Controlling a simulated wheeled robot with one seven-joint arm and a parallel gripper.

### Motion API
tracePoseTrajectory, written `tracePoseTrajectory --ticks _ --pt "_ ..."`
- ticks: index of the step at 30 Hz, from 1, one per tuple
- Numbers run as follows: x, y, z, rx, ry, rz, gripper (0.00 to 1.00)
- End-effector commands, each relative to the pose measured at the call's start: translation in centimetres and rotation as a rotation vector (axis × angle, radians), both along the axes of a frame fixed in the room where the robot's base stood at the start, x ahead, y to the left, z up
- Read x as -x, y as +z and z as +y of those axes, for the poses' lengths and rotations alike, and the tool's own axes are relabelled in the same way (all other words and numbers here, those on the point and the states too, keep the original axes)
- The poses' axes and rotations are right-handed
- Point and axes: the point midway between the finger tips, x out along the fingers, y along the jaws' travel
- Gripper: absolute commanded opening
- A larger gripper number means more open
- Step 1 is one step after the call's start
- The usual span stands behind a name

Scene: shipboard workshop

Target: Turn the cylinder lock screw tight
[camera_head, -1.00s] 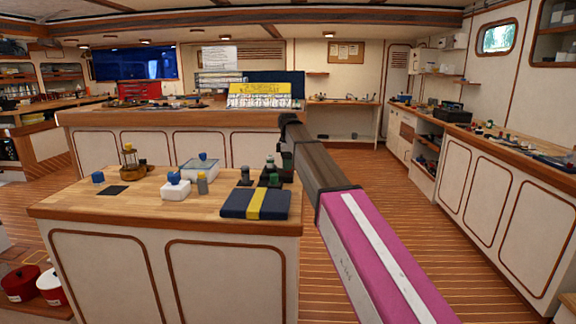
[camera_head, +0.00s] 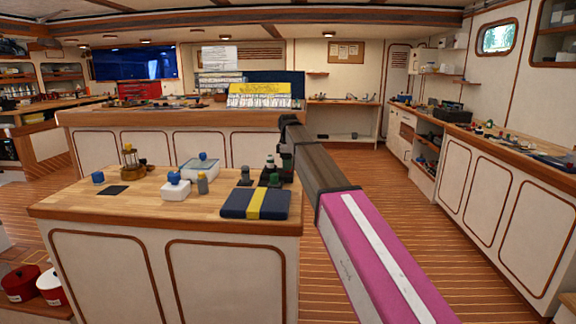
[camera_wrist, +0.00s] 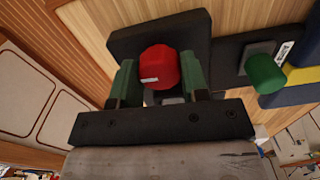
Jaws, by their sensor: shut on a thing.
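A red faceted knob (camera_wrist: 158,68) with a small white mark sits on a dark base plate (camera_wrist: 190,30) in the wrist view. My gripper (camera_wrist: 160,78) has its two green fingers shut on the red knob, one on each side. In the head view my gripper (camera_head: 274,172) is at the right end of the wooden-topped bench; the red knob is hidden there. A green knob (camera_wrist: 266,74) stands beside it on a dark block with a white label. I cannot read which of these is the cylinder lock screw.
A navy case with a yellow stripe (camera_head: 240,204) lies close in front of my gripper. Floor to the right is clear.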

Motion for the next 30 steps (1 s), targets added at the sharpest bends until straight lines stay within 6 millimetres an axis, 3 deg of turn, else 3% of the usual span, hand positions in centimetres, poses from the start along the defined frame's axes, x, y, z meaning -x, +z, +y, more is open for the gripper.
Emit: tracePoseTrajectory --ticks 30 --pt "0.00 0.02 -0.01 0.000 -0.909 -0.001 0.18"
